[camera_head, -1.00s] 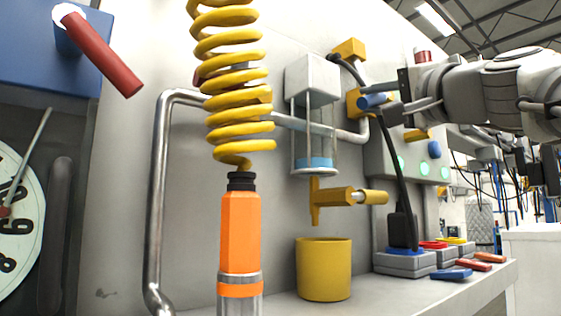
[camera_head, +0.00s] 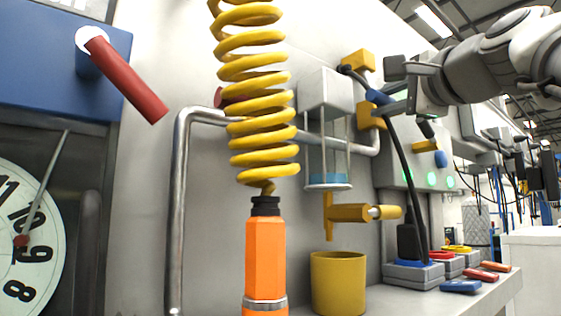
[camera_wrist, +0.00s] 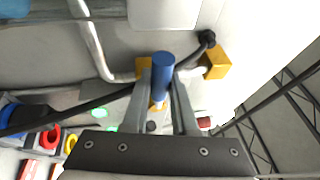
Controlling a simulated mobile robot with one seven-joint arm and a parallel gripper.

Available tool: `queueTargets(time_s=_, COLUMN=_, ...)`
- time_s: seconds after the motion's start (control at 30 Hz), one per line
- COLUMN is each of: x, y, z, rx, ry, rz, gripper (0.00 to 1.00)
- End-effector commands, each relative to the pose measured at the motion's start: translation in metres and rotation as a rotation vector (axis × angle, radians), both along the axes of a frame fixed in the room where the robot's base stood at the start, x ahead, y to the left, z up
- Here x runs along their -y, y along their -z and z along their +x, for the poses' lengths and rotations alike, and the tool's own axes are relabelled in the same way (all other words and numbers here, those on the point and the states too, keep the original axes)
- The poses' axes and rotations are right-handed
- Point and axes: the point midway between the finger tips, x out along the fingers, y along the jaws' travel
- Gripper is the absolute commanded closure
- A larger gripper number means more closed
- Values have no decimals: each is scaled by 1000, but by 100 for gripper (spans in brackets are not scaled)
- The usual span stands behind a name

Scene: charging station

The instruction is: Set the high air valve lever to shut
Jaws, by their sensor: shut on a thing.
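The high air valve appears to be the yellow body (camera_head: 370,115) on the metal pipe, with a short blue lever (camera_head: 378,97) at its upper right, slanting down to the right. My gripper (camera_head: 384,102) comes from the upper right and is shut on this lever. In the wrist view, the blue lever (camera_wrist: 163,70) stands between the two fingers of my gripper (camera_wrist: 164,90), with its round end above their tips. The fingers hide part of the valve, so its exact setting is unclear.
A black cable (camera_head: 405,165) hangs close to my gripper. A coiled yellow hose (camera_head: 262,100) with an orange handle (camera_head: 265,260) hangs in front. A red lever (camera_head: 125,80) is at upper left. A yellow cup (camera_head: 338,282) and several coloured pieces occupy the shelf.

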Motion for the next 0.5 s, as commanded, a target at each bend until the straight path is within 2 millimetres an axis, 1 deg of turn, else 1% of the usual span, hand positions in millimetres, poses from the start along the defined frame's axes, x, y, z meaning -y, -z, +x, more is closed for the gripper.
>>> queueTargets(time_s=0.37, x=0, y=-2, z=-1, rx=1, ry=1, rz=8, gripper=100)
queueTargets(time_s=0.4, x=0, y=-2, z=-1, rx=1, ry=1, rz=8, gripper=72)
queueTargets(time_s=0.47, x=0, y=-2, z=-1, rx=1, ry=1, rz=8, gripper=62)
queueTargets(time_s=0.5, x=0, y=-2, z=-1, rx=1, ry=1, rz=7, gripper=54)
